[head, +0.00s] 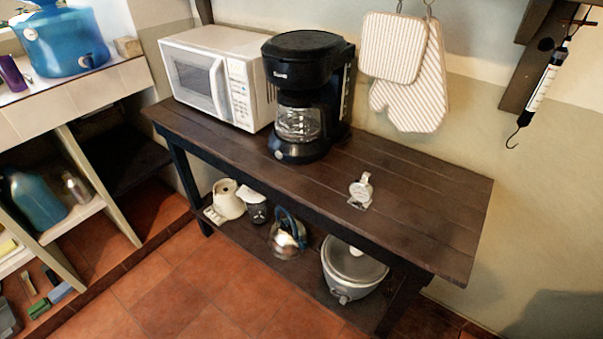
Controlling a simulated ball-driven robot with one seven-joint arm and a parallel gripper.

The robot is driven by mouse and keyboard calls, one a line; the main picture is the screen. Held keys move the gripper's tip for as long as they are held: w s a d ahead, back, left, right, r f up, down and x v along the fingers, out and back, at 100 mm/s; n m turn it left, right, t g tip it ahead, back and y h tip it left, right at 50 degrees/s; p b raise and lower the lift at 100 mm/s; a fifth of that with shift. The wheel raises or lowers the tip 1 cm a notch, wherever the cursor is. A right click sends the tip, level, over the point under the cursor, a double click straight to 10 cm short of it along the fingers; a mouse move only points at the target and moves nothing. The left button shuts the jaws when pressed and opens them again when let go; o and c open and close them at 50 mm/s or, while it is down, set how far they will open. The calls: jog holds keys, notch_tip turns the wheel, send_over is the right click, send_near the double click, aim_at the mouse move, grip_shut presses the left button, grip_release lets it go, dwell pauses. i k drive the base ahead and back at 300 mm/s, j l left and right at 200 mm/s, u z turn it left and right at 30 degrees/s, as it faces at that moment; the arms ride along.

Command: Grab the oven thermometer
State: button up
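The oven thermometer (361,188) is a small silver dial on a flat metal base. It stands upright on the dark wooden table (426,214), right of the coffee maker and near the table's front edge. Nothing touches it or covers it in the head view. My gripper is not in view.
A black coffee maker (304,84) and a white microwave (216,75) stand on the table's left half. Oven mitts (421,92) and a hanging scale (543,88) hang on the wall. A lower shelf holds a kettle (286,236) and a cooker (352,266). The table's right end is clear.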

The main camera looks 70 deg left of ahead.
aim_at(362, 193)
jog(key=u, duration=1.4)
